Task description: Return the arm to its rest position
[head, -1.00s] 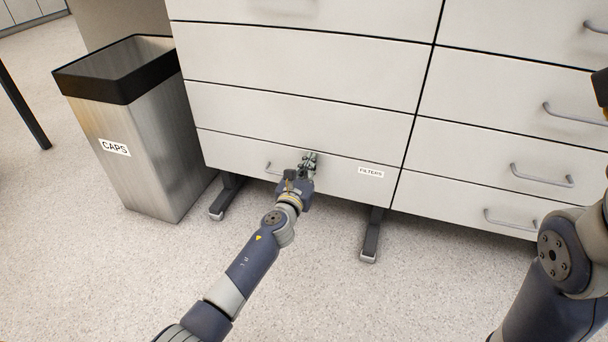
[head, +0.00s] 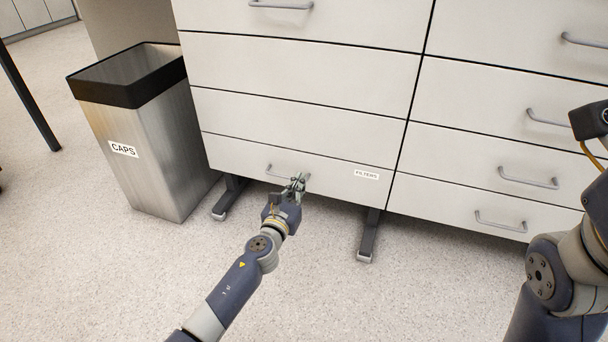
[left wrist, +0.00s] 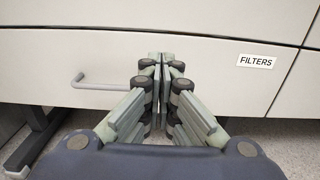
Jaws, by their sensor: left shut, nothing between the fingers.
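My left gripper (head: 297,184) is shut and empty, in front of the bottom drawer (head: 240,160) labelled FILTERS. In the left wrist view its closed fingers (left wrist: 166,62) point at the drawer front, just right of the grey drawer handle (left wrist: 110,82). The handle (head: 272,170) is partly covered by the gripper in the head view, and the fingers are not around it. The drawer front looks flush with the cabinet. Part of my right arm shows at the right edge of the head view, but I cannot make out its fingers.
A steel bin (head: 150,150) labelled CAPS stands left of the cabinet. Cabinet feet (head: 368,240) stick out below the drawers. More drawers with handles (head: 528,178) are at the right. The speckled floor (head: 400,300) in front is clear.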

